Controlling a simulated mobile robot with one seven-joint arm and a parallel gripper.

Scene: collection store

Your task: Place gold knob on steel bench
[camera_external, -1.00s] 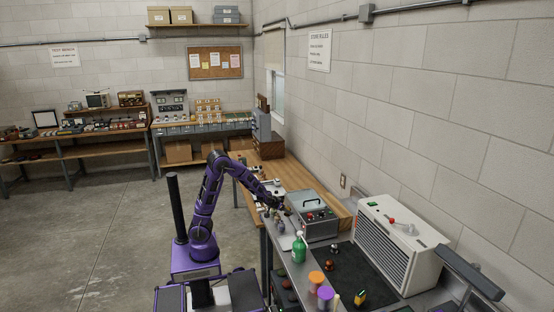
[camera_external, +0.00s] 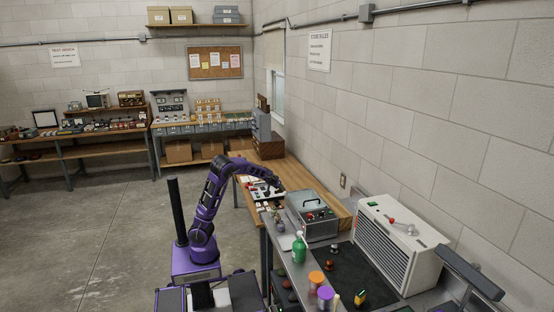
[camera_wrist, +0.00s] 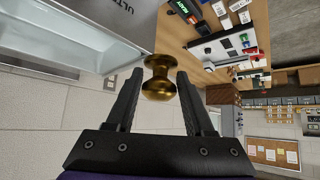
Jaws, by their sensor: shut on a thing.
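The gold knob (camera_wrist: 158,78) sits between the fingertips of my gripper (camera_wrist: 157,85) in the wrist view, and the gripper is shut on it. In the external view my gripper (camera_external: 276,184) is raised near the left end of the steel bench (camera_external: 296,268), by the wooden bench beyond it. The knob is too small to make out there. The steel bench has a grey metal top with a dark mat on its right part.
A steel box with a handle (camera_external: 319,222) stands on the bench, with a green bottle (camera_external: 299,248) in front. A large white vented unit (camera_external: 398,240) stands to the right. Orange and purple-lidded jars (camera_external: 325,292) are near the front. The wooden bench (camera_external: 300,180) holds small items.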

